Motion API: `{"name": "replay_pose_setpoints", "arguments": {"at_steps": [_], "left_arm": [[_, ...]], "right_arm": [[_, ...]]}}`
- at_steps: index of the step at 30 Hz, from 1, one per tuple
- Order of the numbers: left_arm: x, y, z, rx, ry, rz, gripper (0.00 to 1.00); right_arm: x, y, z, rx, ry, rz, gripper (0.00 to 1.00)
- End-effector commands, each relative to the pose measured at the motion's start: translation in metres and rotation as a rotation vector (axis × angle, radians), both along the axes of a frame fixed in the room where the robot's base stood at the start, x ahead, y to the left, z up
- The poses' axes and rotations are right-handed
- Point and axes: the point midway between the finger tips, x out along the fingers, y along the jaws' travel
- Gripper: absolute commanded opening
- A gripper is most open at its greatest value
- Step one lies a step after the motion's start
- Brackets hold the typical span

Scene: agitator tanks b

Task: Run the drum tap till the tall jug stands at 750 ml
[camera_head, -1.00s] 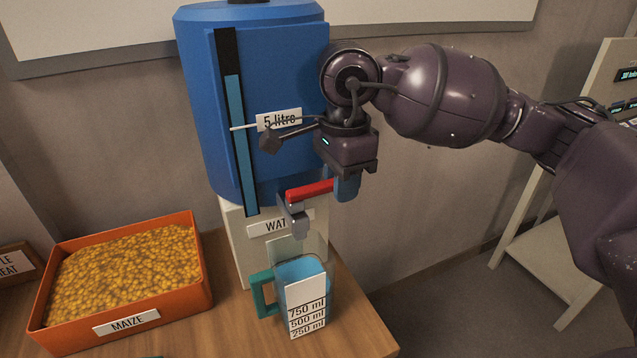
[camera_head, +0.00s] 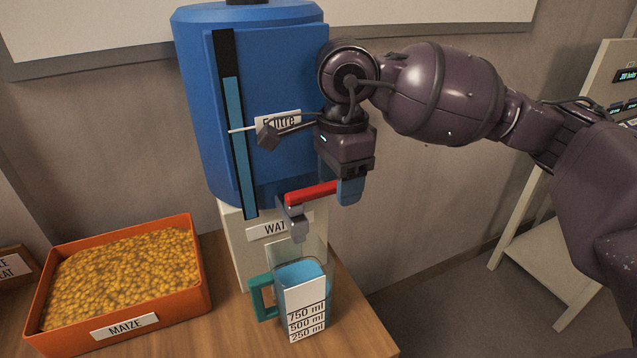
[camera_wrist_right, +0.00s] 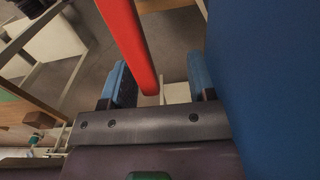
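The tall jug (camera_head: 265,298), clear with a teal handle, stands under the tap spout (camera_head: 298,224). Its white scale label (camera_head: 305,298) reads 750, 500 and 250 ml. Light blue water (camera_head: 300,273) shows high inside, behind the label's upper part; its exact level against the 750 mark cannot be read. No stream is clearly visible. The blue drum (camera_head: 275,75) has a red tap lever (camera_head: 312,193), also in the right wrist view (camera_wrist_right: 128,40). My right gripper (camera_head: 351,191) is open at the lever's end, its fingers (camera_wrist_right: 160,82) either side of it. My left gripper is out of view.
An orange tray of maize (camera_head: 126,327) stands left of the jug on the wooden table (camera_head: 350,325). A level strip (camera_head: 235,130) runs down the drum's front. A pale stand (camera_head: 545,240) is at the right. The table's right edge is close to the jug.

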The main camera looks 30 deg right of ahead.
Motion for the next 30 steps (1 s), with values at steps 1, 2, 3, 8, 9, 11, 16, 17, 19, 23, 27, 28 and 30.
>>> {"name": "replay_pose_setpoints", "arguments": {"at_steps": [1,2,3,8,9,11,16,17,19,23,27,28,30], "left_arm": [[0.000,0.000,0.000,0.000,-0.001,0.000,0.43],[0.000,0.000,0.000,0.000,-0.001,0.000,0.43],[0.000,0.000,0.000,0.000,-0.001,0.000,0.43],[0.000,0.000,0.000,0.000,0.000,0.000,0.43],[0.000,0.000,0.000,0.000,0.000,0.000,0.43],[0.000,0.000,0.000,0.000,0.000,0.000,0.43],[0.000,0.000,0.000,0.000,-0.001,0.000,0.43],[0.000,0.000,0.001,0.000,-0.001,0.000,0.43],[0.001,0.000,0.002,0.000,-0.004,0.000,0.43],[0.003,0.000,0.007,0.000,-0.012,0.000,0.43],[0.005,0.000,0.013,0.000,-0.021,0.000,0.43],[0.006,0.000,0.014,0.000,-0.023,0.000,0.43],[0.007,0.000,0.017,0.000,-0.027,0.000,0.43]], "right_arm": [[-0.001,0.000,-0.001,0.000,0.002,0.002,0.63],[-0.001,0.000,-0.001,0.000,0.003,0.002,0.68],[-0.001,0.000,-0.001,-0.001,0.003,0.003,0.74],[-0.002,0.001,-0.002,-0.001,0.006,0.004,0.98],[-0.002,0.001,-0.002,-0.001,0.006,0.004,1.00],[-0.002,0.001,-0.002,-0.001,0.007,0.005,1.00],[-0.002,0.001,-0.002,-0.001,0.007,0.005,1.00],[-0.002,0.001,-0.001,-0.001,0.007,0.005,1.00],[-0.002,0.001,0.001,-0.001,0.006,0.006,1.00],[-0.002,0.001,0.010,-0.001,0.004,0.006,1.00],[-0.002,0.001,0.019,-0.001,0.004,0.006,1.00],[-0.002,0.001,0.021,-0.001,0.004,0.006,1.00],[-0.002,0.001,0.026,0.000,0.005,0.005,1.00]]}}
